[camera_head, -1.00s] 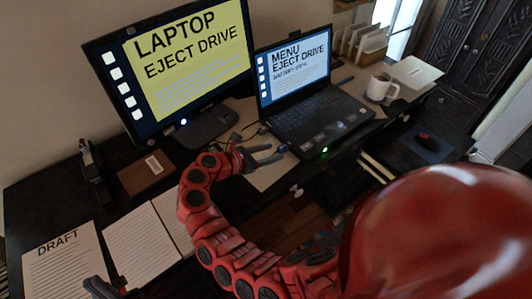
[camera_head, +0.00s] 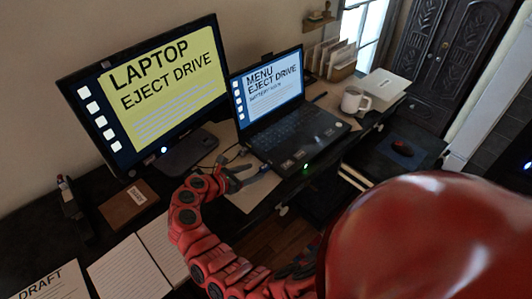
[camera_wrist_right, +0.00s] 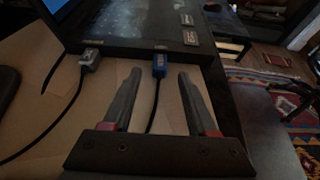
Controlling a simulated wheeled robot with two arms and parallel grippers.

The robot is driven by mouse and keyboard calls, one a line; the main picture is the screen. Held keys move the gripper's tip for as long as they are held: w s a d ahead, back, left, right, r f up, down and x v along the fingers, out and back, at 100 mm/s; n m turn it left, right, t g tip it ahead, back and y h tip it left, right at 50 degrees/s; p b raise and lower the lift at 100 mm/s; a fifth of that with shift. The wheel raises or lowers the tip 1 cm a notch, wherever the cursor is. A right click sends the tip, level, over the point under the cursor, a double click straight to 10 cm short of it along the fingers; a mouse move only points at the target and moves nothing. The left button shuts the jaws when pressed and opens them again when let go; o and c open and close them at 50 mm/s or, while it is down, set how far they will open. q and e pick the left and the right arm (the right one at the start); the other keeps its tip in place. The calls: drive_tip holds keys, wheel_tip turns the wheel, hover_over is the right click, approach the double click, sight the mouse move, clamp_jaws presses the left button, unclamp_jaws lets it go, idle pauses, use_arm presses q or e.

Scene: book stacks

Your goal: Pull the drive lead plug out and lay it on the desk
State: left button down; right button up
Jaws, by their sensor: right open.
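A blue plug (camera_wrist_right: 160,66) with a black cable sits at the near side edge of the laptop (camera_head: 297,138). A grey plug (camera_wrist_right: 90,60) on another black cable is at the same edge, further left in the right wrist view. No label shows which one is the drive lead. My right gripper (camera_head: 252,175) is beside the laptop, low over the desk. In the wrist view its open fingers (camera_wrist_right: 160,95) point toward the laptop, with the blue plug ahead between their tips and its cable running back between them. The fingers hold nothing. My left gripper is out of view.
A monitor (camera_head: 150,90) stands left of the laptop. A notebook (camera_head: 130,268) and brown box (camera_head: 128,203) lie left on the desk (camera_head: 30,230). The desk's front edge is close to my right arm.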

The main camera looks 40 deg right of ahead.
sight(261, 169)
drive_tip(key=b+x, duration=0.3)
drive_tip(key=shift+d+f, duration=0.2)
drive_tip(key=shift+f, duration=0.15)
drive_tip(key=shift+d+f+b, duration=0.1)
drive_tip(key=shift+d+b, duration=0.35)
drive_tip(key=shift+d, duration=0.2)
drive_tip(key=shift+b, duration=0.75)
drive_tip(key=shift+b, duration=0.65)
idle(0.3)
